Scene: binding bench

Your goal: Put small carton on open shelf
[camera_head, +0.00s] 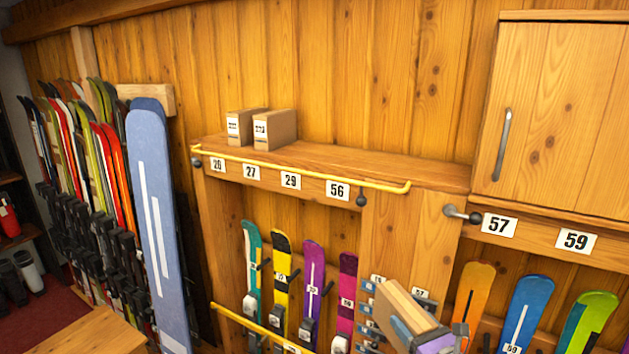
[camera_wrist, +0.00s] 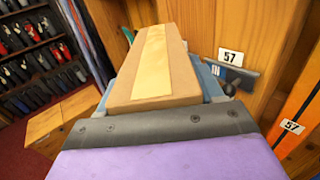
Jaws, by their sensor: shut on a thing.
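The small carton (camera_head: 392,309) is brown with a paler tape strip, and sits tilted in my gripper (camera_head: 418,325) at the lower right of the head view. In the wrist view the carton (camera_wrist: 155,67) lies between the blue-grey fingers of my gripper (camera_wrist: 160,95), which is shut on it. The open shelf (camera_head: 350,166) is a wooden ledge at mid-picture, with a yellow rail along its front edge. The carton is lower in the picture than the shelf and apart from it. The fingertips are partly hidden by the carton.
Two cartons (camera_head: 274,129) stand at the shelf's left end; its middle and right are bare. The yellow rail (camera_head: 300,170) runs along the front. A closed cabinet (camera_head: 555,110) is at upper right. Short skis (camera_head: 313,280) stand below the shelf, and a tall blue ski (camera_head: 155,200) at left.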

